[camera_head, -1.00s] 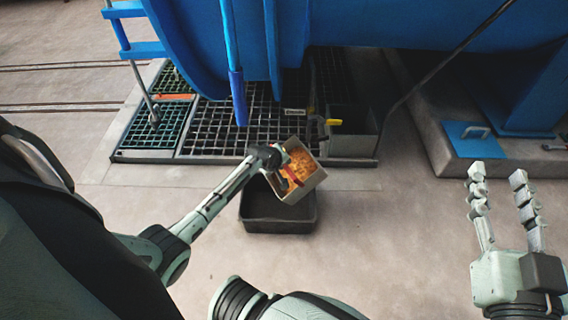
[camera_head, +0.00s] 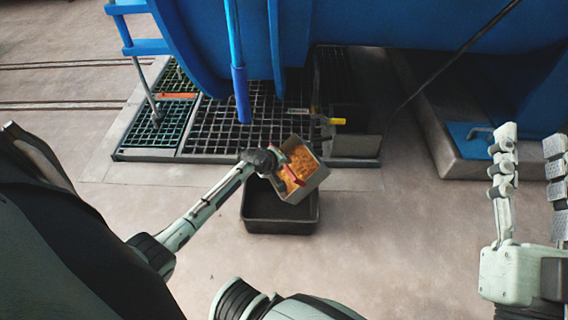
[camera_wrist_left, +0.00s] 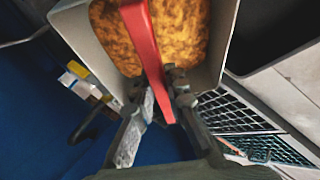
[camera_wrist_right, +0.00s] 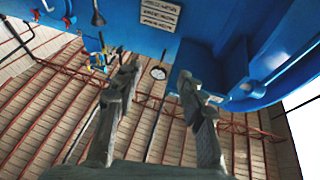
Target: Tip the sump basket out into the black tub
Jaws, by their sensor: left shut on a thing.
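The sump basket (camera_head: 313,182) is a grey open box with a red handle (camera_head: 292,176) and orange-brown matter (camera_head: 302,165) inside. It hangs tilted above the black tub (camera_head: 282,224), with the matter still in it. My left gripper (camera_head: 277,160) is shut on the red handle, which also shows between its fingers in the left wrist view (camera_wrist_left: 150,50). The black tub stands on the floor, and the basket hides part of its back. My right gripper (camera_head: 528,155) is open and empty at the right, away from the basket; its spread fingers show in the right wrist view (camera_wrist_right: 160,85).
Behind the tub lies a black floor grating (camera_head: 215,130) with an open sump pit (camera_head: 352,125) and a yellow-handled item (camera_head: 337,121). The blue autoclave (camera_head: 400,25) stands over it. A concrete plinth (camera_head: 450,165) is at the right. Floor right of the tub is clear.

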